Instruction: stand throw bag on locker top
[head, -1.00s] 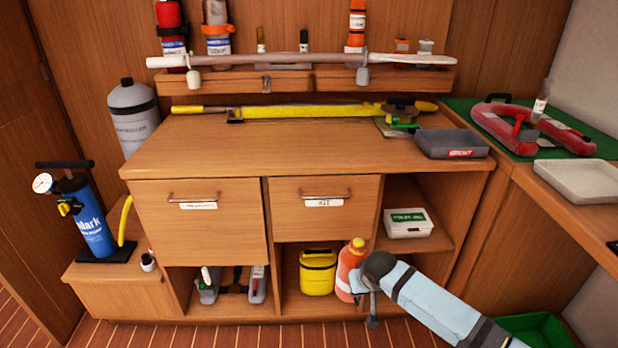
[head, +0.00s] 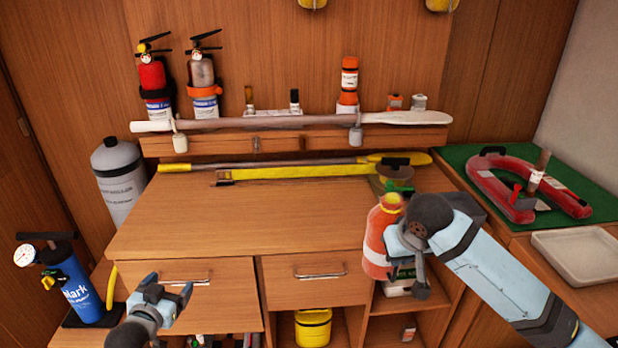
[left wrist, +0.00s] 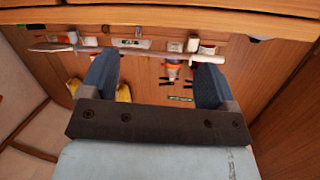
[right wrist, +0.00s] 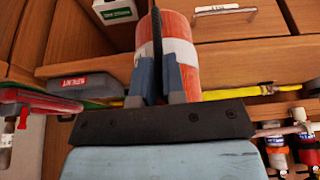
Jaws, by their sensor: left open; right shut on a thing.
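The throw bag is an orange-red cylinder with a pale band (head: 378,238). My right gripper (head: 402,240) is shut on it and holds it upright in front of the locker's right end, around the height of the top edge. The locker top (head: 250,208) is a wide wooden surface. Its front middle is bare. My left gripper (head: 163,290) is open and empty in front of the locker's left drawer; its spread fingers (left wrist: 156,75) show in the left wrist view.
A yellow boat hook (head: 290,172) lies along the back of the top. A long paddle (head: 290,122) rests on the shelf behind. A red horseshoe float (head: 525,190) and a pale tray (head: 580,255) occupy the right counter. A blue pump (head: 75,285) stands at left.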

